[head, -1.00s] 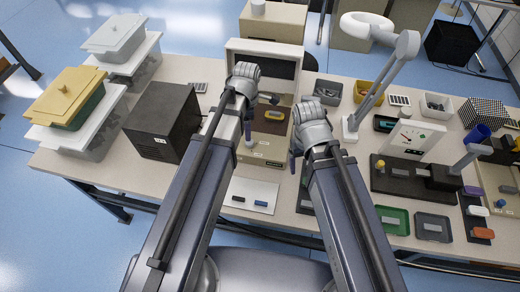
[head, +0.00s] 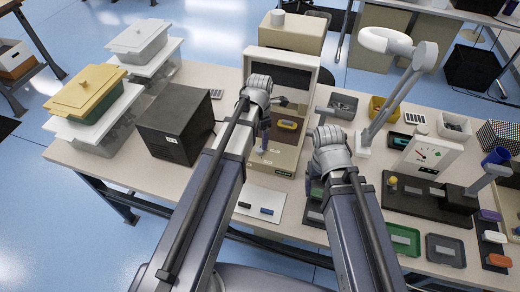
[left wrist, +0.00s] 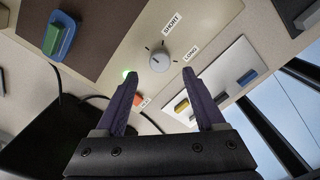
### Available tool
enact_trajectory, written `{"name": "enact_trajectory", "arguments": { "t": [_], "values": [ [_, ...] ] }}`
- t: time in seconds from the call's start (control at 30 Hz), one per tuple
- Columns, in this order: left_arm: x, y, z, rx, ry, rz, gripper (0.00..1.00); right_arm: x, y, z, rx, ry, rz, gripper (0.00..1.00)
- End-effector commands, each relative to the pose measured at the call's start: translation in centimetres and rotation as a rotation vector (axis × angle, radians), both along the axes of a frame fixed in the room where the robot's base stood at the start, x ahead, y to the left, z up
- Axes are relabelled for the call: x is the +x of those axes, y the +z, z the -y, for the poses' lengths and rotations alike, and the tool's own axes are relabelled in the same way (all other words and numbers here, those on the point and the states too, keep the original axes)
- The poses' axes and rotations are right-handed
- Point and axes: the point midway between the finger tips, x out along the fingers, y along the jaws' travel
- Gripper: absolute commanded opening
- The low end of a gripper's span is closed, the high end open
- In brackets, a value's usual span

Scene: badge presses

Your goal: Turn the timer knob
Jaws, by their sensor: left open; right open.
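The round grey timer knob (left wrist: 160,62) sits on the beige front of the press between the labels SHORT and LONG in the left wrist view. Its pointer is too small to read surely. My left gripper (left wrist: 164,88) is open, its two purple fingers pointing toward the knob, apart from it with nothing between them. In the head view my left gripper (head: 262,135) is over the front of the beige press (head: 252,60), and I cannot make out the knob there. My right gripper (head: 310,187) is open and empty, to the right of the press front.
A white mat (head: 240,196) with small blocks lies before the press. A black box (head: 172,135) stands left; a gauge stand (head: 425,155) and trays stand right.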

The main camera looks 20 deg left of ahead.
Motion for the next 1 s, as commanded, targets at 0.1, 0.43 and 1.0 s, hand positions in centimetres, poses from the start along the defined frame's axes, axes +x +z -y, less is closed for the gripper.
{"name": "enact_trajectory", "arguments": {
  "t": [0.1, 0.43, 1.0],
  "values": [
    [0.0, -2.3, 0.0, 0.0, -0.001, 0.0, 0.71, 0.0, -2.3, 0.0, 0.0, 0.0, 0.0, 0.79],
    [0.0, -5.2, 0.0, 0.0, -0.001, 0.0, 0.71, 0.0, -5.2, 0.0, 0.0, 0.0, 0.0, 0.79],
    [0.0, -5.1, 0.0, 0.0, -0.001, 0.0, 0.4, 0.0, -5.1, 0.0, 0.0, 0.0, 0.0, 0.79]
  ]
}}
